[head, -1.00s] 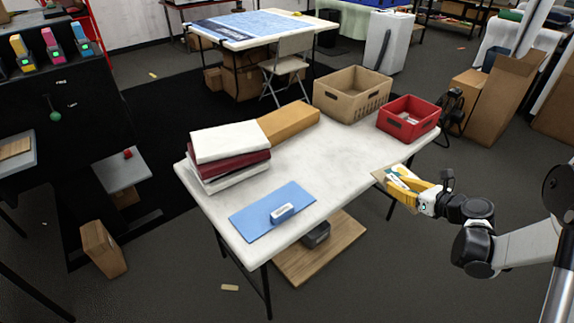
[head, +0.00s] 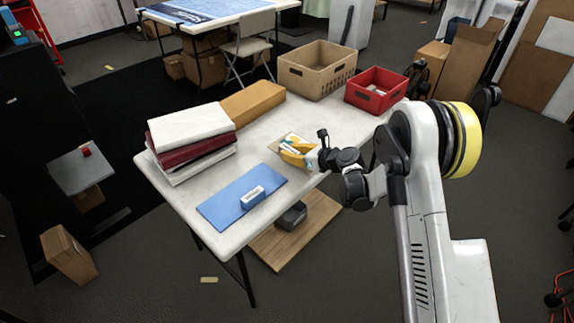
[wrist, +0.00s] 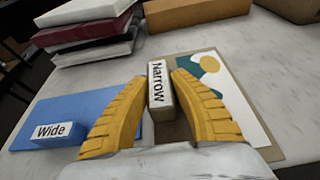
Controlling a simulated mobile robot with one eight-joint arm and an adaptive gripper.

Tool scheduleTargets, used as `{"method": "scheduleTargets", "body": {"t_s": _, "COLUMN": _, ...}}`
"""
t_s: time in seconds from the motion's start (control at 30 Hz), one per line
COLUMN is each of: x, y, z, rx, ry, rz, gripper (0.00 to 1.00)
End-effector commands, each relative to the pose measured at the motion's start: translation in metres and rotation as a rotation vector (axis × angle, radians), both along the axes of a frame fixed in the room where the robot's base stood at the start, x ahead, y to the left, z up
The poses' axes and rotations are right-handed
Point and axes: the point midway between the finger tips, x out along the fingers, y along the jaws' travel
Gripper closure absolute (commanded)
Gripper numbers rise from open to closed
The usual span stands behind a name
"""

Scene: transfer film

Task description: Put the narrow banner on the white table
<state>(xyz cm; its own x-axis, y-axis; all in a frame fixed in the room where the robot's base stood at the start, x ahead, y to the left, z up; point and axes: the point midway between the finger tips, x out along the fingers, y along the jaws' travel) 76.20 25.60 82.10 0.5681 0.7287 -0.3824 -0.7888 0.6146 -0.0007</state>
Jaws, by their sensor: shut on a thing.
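The narrow banner (wrist: 238,98) is a tan-backed panel with a white, green and yellow print; it also shows in the head view (head: 283,139). A white block labelled "Narrow" (wrist: 158,88) stands on it. My gripper (wrist: 160,92) has its yellow fingers shut on this block, and it shows in the head view (head: 298,152) over the white table's (head: 262,135) right front part. I cannot tell whether the banner touches the table. A blue panel (head: 225,205) with a block labelled "Wide" (wrist: 58,134) lies on the table to the left.
A book stack (head: 190,135) and a tan box (head: 253,99) stand along the table's left and back. A tan crate (head: 316,72) and a red crate (head: 376,92) are at the far right end. The table's middle is clear.

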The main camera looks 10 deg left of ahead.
Motion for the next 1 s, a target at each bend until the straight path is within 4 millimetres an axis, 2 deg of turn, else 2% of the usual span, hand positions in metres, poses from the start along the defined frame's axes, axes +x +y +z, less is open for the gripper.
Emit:
{"method": "scheduleTargets", "body": {"t_s": 0.1, "x": 0.004, "y": 0.010, "z": -0.006, "rx": 0.000, "ry": 0.000, "rz": 0.000, "gripper": 1.00}}
{"method": "scheduleTargets", "body": {"t_s": 0.2, "x": 0.004, "y": 0.011, "z": -0.012, "rx": 0.000, "ry": 0.000, "rz": -0.001, "gripper": 1.00}}
{"method": "scheduleTargets", "body": {"t_s": 0.43, "x": 0.004, "y": 0.010, "z": -0.047, "rx": 0.000, "ry": 0.000, "rz": -0.001, "gripper": 1.00}}
{"method": "scheduleTargets", "body": {"t_s": 0.8, "x": 0.004, "y": 0.010, "z": -0.049, "rx": 0.000, "ry": 0.000, "rz": -0.001, "gripper": 1.00}}
{"method": "scheduleTargets", "body": {"t_s": 0.83, "x": 0.004, "y": 0.010, "z": -0.049, "rx": 0.000, "ry": 0.000, "rz": -0.001, "gripper": 0.68}}
{"method": "scheduleTargets", "body": {"t_s": 0.87, "x": 0.004, "y": 0.010, "z": -0.048, "rx": 0.000, "ry": 0.000, "rz": -0.001, "gripper": 0.58}}
{"method": "scheduleTargets", "body": {"t_s": 0.9, "x": 0.004, "y": 0.010, "z": -0.048, "rx": 0.000, "ry": 0.000, "rz": -0.001, "gripper": 0.55}}
{"method": "scheduleTargets", "body": {"t_s": 1.0, "x": 0.004, "y": 0.010, "z": -0.049, "rx": 0.000, "ry": 0.000, "rz": -0.001, "gripper": 0.55}}
